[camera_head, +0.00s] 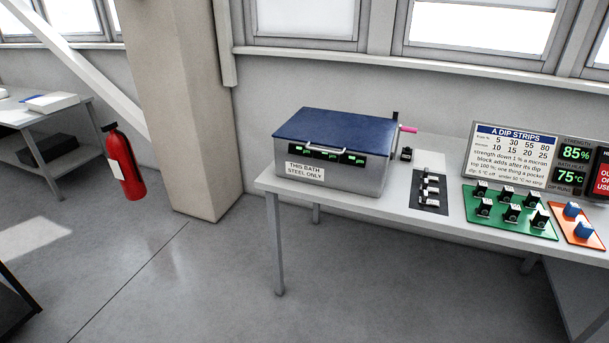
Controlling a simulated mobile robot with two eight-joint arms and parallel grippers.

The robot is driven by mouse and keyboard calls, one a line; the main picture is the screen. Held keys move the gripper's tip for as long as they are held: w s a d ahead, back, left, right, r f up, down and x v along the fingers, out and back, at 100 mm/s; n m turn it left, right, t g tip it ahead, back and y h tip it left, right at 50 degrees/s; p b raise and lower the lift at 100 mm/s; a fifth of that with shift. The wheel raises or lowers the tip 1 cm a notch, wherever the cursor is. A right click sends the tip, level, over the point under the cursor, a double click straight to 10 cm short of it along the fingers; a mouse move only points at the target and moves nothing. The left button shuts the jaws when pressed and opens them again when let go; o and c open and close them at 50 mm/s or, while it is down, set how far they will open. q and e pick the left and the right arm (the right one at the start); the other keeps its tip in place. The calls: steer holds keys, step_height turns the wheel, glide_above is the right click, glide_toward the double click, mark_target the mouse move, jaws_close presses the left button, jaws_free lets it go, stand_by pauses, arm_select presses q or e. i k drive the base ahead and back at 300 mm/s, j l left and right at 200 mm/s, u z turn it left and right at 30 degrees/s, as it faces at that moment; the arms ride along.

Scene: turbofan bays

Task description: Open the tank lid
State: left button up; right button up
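The tank (352,178) is a grey metal box at the left end of the white table, with a label reading "THIS BATH STEEL ONLY" on its front. Its blue lid (335,132) is shut flat on top. A silver bar handle (326,147) runs along the front just below the lid edge, with small green displays behind it. A pink-tipped lever (407,129) and a dark upright post stand at the tank's right back corner. Neither of my grippers is in view.
On the table (400,212), right of the tank, are a dark mat (421,203) with small blocks, a green tray (505,227), an orange tray (567,237) and a sign board (515,152). A pillar (185,110) and fire extinguisher (125,165) stand left. The floor in front is clear.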

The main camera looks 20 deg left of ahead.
mark_target(369, 134)
steer(key=i+l, duration=0.15)
steer(key=i, duration=0.35)
steer(key=i+l, duration=0.2)
steer(key=i, duration=0.35)
steer(key=i+l, duration=0.15)
steer(key=i, duration=0.35)
steer(key=i+l, duration=0.15)
steer(key=i, duration=0.35)
